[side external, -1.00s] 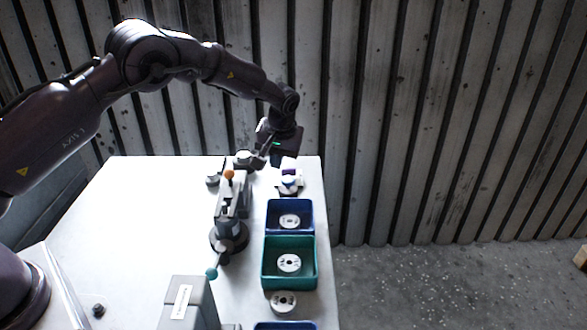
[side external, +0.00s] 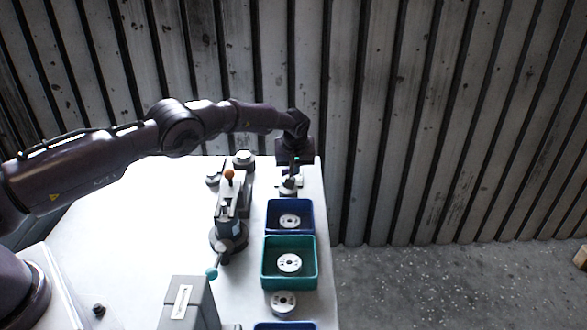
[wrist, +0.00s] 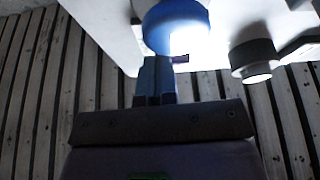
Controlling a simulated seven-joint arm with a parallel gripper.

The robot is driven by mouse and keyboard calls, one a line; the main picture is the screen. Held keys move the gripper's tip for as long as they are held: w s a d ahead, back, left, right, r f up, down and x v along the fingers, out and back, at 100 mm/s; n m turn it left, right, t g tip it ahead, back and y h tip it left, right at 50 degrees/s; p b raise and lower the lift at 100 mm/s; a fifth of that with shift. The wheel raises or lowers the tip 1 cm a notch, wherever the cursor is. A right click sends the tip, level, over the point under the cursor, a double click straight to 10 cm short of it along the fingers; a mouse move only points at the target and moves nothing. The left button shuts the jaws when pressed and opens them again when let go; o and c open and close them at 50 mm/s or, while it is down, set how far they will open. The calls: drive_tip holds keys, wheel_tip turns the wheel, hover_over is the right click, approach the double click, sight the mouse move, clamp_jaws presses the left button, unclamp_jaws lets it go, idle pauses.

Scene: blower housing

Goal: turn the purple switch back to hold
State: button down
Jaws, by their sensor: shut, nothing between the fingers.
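A small purple piece (wrist: 181,59), which looks like part of the purple switch, shows in the wrist view just right of my fingertips. My gripper (wrist: 157,62) has its two fingers together with nothing between them. In the side view my gripper (side external: 293,172) points down over the small white unit (side external: 291,184) at the far right of the table and hides most of it. The switch cannot be made out there, and I cannot tell its setting. I cannot tell whether the fingertips touch the purple piece.
A blue bin (side external: 269,216) and a green bin (side external: 265,262) stand in front of the unit, each holding a pale disc. A clamp-like device with an orange knob (side external: 229,174) stands to the left. A blue round part (wrist: 176,26) is beyond my fingers in the wrist view.

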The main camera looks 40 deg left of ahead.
drive_tip(key=shift+a+f, duration=0.15)
drive_tip(key=shift+f, duration=0.3)
drive_tip(key=shift+w, duration=0.2)
drive_tip(key=shift+w+a, duration=0.25)
drive_tip(key=shift+a, duration=0.15)
idle(0.4)
drive_tip(key=shift+s+a, duration=0.2)
drive_tip(key=shift+s, duration=0.6)
drive_tip(key=w+d+v, duration=0.1)
drive_tip(key=v, duration=0.9)
drive_tip(key=x, duration=1)
drive_tip(key=shift+s+d, duration=0.1)
